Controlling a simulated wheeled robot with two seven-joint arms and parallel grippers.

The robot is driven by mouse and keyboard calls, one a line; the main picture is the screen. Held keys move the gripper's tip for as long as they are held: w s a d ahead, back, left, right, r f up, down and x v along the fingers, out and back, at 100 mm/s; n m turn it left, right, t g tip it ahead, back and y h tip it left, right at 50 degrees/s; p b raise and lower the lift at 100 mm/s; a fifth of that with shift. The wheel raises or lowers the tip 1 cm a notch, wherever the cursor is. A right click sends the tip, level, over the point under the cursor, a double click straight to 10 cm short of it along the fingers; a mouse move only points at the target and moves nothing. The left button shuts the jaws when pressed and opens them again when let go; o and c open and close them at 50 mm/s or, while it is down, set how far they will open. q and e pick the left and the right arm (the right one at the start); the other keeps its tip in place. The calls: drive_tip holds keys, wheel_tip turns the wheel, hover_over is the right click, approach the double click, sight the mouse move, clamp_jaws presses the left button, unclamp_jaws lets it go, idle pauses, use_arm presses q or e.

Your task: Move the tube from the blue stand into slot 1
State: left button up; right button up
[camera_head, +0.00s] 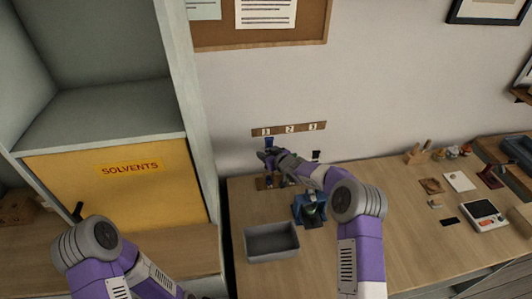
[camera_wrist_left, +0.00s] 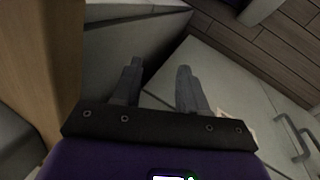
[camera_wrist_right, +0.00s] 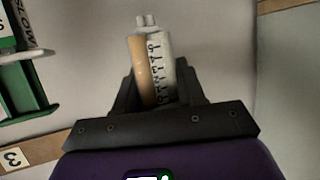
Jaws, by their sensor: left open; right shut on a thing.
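My right gripper (camera_wrist_right: 155,85) is shut on the tube (camera_wrist_right: 150,62), which has a tan side, a white side with dark scale marks and a pale tip. In the head view my right gripper (camera_head: 265,155) is in front of the wall, below the label strip (camera_head: 289,129) numbered 1, 2, 3, near label 1. The wooden slot rack (camera_head: 264,183) is partly hidden by my gripper and arm. The blue stand (camera_head: 310,209) is on the bench in front of the rack. My left gripper (camera_wrist_left: 159,68) is open and empty, away from the bench items.
A grey bin (camera_head: 271,242) stands at the bench front. A tall cabinet side (camera_head: 192,130) borders the bench at left, by a yellow SOLVENTS panel (camera_head: 115,185). A white scale (camera_head: 485,215) and small items are at right.

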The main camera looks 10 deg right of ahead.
drive_tip(key=shift+f+b, duration=1.6)
drive_tip(key=shift+f, duration=0.55)
drive_tip(key=shift+r, duration=0.15)
drive_tip(key=shift+s+f, duration=0.1)
drive_tip(key=shift+f, duration=0.15)
drive_tip(key=shift+f+b, duration=1.45)
drive_tip(key=shift+f, duration=0.1)
idle(0.6)
drive_tip(key=shift+f, duration=0.3)
drive_tip(key=shift+f+b, duration=0.25)
drive_tip(key=shift+b, duration=0.25)
idle(0.5)
drive_tip(key=o, duration=1.1)
drive_tip(key=shift+o, duration=0.2)
